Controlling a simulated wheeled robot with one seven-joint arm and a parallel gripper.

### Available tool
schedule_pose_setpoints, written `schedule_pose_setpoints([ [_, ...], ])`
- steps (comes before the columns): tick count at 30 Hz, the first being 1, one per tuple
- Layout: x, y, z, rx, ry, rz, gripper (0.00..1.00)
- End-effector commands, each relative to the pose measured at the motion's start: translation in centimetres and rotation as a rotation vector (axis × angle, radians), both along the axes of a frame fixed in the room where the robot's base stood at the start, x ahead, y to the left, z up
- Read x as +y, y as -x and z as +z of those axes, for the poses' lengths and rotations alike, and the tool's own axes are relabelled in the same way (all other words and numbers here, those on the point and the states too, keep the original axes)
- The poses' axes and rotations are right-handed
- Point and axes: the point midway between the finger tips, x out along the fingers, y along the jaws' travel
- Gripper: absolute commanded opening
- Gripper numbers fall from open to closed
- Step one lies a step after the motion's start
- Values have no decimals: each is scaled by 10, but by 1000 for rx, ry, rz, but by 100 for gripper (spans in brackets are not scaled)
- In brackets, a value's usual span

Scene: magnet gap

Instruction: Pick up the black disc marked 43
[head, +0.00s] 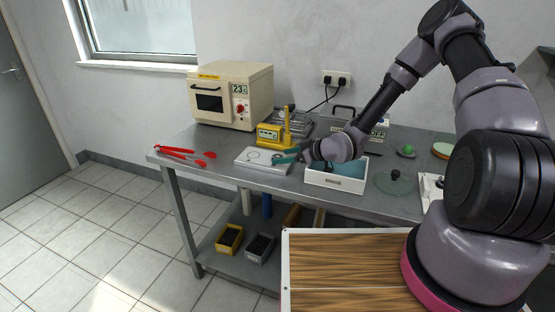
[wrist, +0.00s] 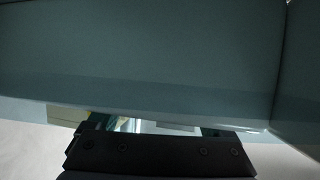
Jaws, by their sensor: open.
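I cannot make out a black disc marked 43 in either view. My gripper (head: 284,155) is at the middle of the bench, in front of the yellow device, with its fingers pointing left over a white plate (head: 252,167). The fingers are teal and apart, and I see nothing between them. In the wrist view the dark gripper body (wrist: 155,127) lies along the bottom edge. A smooth teal-grey surface fills most of that view. The white plate carries a thin dark ring outline. Part of the plate is hidden behind the fingers.
A white box labelled RINSE (head: 336,183) stands just right of my gripper. A yellow device (head: 271,136) and a cream oven (head: 231,94) stand behind. Red tongs (head: 185,154) lie left. A glass lid (head: 386,184) lies right. Bins (head: 229,238) with dark contents are on the lower shelf.

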Motion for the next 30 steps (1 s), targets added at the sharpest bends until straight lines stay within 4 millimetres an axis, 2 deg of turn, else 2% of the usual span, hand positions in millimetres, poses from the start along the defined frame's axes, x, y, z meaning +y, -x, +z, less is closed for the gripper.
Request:
schedule_pose_setpoints([
  [3,8,-4,-5,1,0,0,84],
  [10,8,-5,-5,1,1,-1,84],
  [11,8,-5,-5,1,0,0,76],
  [15,8,-5,-5,1,0,0,22],
  [17,8,-5,-5,1,0,0,0],
  [26,8,-5,-3,0,0,-1,0],
  [30,8,-6,9,-2,0,0,0],
])
